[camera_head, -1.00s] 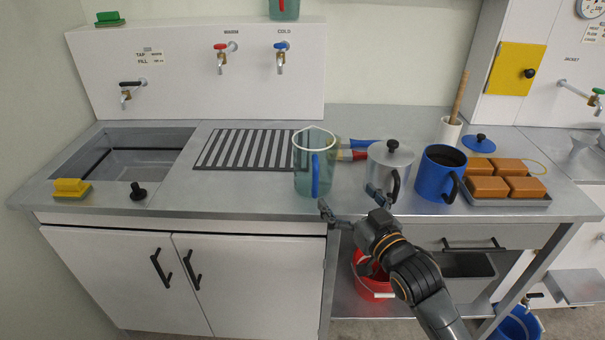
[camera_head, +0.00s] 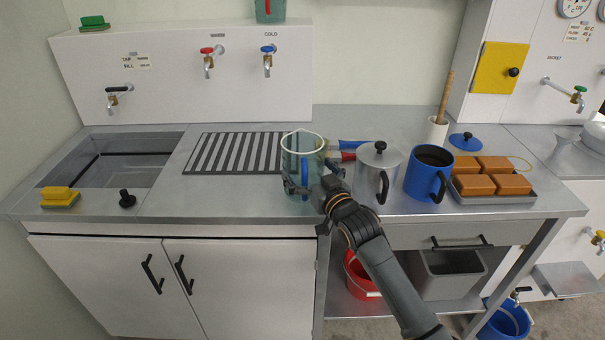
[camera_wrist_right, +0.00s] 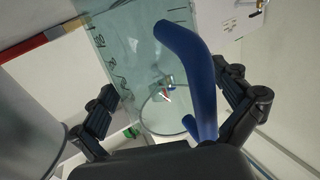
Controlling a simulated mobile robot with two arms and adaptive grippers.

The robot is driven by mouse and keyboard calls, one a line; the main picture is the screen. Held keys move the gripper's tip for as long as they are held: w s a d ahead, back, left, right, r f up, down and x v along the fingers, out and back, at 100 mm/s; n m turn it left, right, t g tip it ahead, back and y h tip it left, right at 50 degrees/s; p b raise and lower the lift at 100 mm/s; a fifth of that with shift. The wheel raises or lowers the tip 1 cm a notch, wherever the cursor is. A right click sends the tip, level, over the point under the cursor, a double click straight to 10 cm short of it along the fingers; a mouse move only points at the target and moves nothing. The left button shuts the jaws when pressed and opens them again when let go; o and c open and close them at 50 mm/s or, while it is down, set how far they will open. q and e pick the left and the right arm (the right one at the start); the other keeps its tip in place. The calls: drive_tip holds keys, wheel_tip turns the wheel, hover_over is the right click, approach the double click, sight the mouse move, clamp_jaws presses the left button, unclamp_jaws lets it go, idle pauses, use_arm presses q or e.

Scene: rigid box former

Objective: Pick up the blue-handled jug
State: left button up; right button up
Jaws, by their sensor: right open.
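The blue-handled jug (camera_head: 301,150) is a clear, greenish vessel standing upright on the steel counter, at the right end of the striped drain mat. Its blue handle (camera_wrist_right: 195,75) faces my right wrist camera. My right gripper (camera_head: 312,185) is at the jug's front, with its fingers spread. In the right wrist view the fingers (camera_wrist_right: 170,105) are open on both sides of the handle, with a gap to it on each side. In the head view the gripper partly hides the handle. My left gripper does not show in either view.
A lidded metal pot (camera_head: 377,172) stands close right of the jug, then a blue mug (camera_head: 428,172) and a tray (camera_head: 495,199) of brown blocks. Red- and blue-handled tools (camera_head: 350,150) lie behind. The sink (camera_head: 120,160) is at left; taps hang on the back panel.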

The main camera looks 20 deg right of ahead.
drive_tip(key=c, duration=1)
drive_tip(key=shift+c, duration=0.2)
drive_tip(key=shift+r, duration=0.15)
